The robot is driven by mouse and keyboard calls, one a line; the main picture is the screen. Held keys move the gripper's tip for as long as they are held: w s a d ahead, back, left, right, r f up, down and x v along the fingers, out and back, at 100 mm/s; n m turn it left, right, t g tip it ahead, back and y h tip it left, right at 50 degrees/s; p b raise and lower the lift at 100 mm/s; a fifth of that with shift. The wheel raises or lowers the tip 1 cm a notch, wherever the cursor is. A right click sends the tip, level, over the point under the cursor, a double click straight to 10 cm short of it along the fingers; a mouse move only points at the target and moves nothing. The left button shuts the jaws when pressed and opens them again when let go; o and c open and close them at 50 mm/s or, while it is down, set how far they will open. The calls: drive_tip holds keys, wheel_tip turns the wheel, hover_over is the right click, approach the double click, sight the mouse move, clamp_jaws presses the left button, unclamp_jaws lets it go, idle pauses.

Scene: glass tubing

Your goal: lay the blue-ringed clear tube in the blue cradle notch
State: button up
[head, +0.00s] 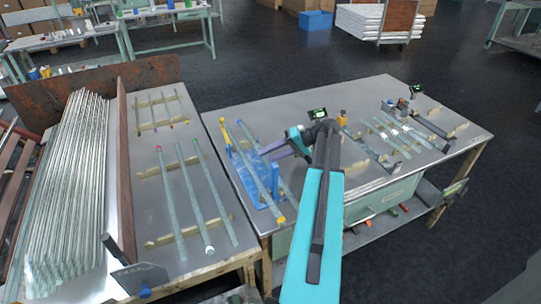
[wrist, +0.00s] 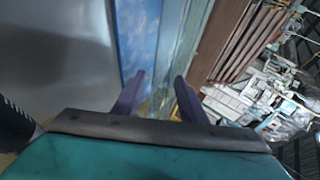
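The blue cradle (head: 243,174) stands at the left end of the middle table in the head view. Long clear tubes with yellow ends, one of them a yellow-ended tube (head: 262,178), lie along it. My gripper (head: 277,151) is low beside the cradle, on its right. In the wrist view its two purple fingers (wrist: 160,88) stand apart. A greenish clear tube (wrist: 187,48) passes by the right finger, and a blue surface (wrist: 137,38) lies beyond the left finger. I see no grip on a tube.
The left table holds several tubes on wooden strips (head: 190,238) and a large stack of tubes (head: 70,190) beside an upright board. More tubes lie in a rack (head: 400,134) at the right. A small green display (head: 317,113) stands behind my arm.

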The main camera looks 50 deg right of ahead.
drive_tip(key=shift+r, duration=0.2)
drive_tip(key=shift+r+p, duration=0.25)
drive_tip(key=shift+p, duration=0.05)
drive_tip(key=shift+s+d+r, duration=0.1)
drive_tip(key=shift+s, duration=0.05)
drive_tip(key=b+v, duration=0.3)
drive_tip(key=v, duration=0.8)
drive_tip(key=shift+s+d+r, duration=0.15)
drive_tip(key=shift+d+r, duration=0.05)
idle(0.7)
